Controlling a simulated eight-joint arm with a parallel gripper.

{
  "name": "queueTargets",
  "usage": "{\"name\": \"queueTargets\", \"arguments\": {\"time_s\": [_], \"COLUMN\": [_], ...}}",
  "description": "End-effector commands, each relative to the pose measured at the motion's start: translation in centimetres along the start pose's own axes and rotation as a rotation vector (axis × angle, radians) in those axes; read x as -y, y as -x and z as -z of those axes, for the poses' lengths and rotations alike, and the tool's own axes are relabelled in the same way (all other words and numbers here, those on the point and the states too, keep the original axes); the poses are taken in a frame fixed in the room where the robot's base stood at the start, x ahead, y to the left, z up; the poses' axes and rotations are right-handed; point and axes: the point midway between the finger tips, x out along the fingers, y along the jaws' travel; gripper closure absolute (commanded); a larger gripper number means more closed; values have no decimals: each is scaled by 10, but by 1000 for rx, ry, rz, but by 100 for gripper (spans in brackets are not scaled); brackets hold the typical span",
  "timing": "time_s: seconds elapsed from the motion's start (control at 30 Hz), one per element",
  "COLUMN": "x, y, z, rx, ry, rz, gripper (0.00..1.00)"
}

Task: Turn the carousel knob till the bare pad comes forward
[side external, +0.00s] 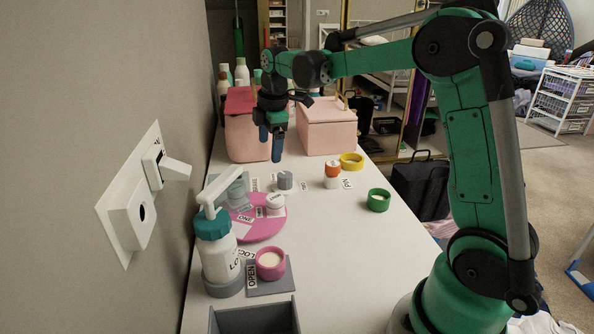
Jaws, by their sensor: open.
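A flat pink disc (263,229), which looks like the carousel, lies on the white table, with a label reading "ONE" near its front. A pale round piece (276,204) stands on its right part. I cannot make out a bare pad. My gripper (270,148) points down, open and empty, above and behind the grey cylinder, apart from it.
A pink pot (270,263) stands on a grey plate labelled "OPEN" at the front, behind a grey bin (254,318). An orange-and-white container (333,174), yellow ring (351,162) and green ring (378,200) stand right. Pink boxes (327,130) stand behind. The right-front table is clear.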

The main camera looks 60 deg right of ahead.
Motion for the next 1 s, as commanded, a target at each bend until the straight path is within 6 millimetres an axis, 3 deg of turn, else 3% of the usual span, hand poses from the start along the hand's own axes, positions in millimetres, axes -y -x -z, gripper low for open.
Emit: {"name": "queueTargets", "arguments": {"time_s": [0.13, 0.4, 0.8, 1.0], "x": [-28, -41, -33, -30], "y": [-37, -79, -126, -137], "z": [-26, -55, -59, -59], "rx": [16, -6, -10, -9], "ry": [225, 478, 506, 505], "rz": [91, 190, 198, 198], "gripper": [20, 20, 20, 20]}}
